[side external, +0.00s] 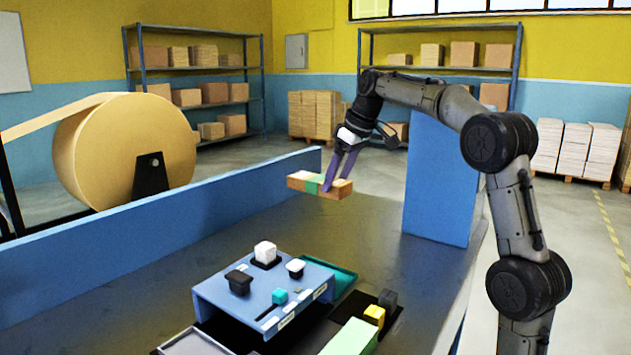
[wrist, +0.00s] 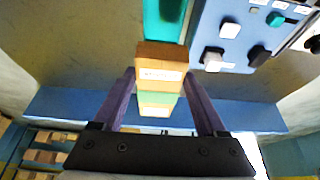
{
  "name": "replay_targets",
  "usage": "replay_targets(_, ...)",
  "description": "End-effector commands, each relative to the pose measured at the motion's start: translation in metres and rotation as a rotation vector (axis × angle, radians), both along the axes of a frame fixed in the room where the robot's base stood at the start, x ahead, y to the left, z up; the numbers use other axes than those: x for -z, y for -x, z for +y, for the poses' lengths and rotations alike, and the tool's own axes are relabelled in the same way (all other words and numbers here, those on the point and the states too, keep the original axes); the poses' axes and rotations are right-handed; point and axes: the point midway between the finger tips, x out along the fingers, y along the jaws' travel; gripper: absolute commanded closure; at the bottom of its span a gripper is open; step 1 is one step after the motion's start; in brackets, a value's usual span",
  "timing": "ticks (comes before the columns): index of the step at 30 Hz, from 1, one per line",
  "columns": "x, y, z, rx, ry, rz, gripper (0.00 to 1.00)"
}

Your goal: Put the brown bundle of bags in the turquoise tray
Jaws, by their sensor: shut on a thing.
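The blue control box (side external: 225,298) with knobs stands at the front. A low blue wall (side external: 150,245) runs along the left. The table's middle is clear.

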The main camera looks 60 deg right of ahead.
Motion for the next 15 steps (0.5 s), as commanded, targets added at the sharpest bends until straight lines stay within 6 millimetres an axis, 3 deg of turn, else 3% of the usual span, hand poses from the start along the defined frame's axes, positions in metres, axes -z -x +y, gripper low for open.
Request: replay_targets(15,0.141,0.0,0.005,-0.003,-0.005,0.008,0.87)
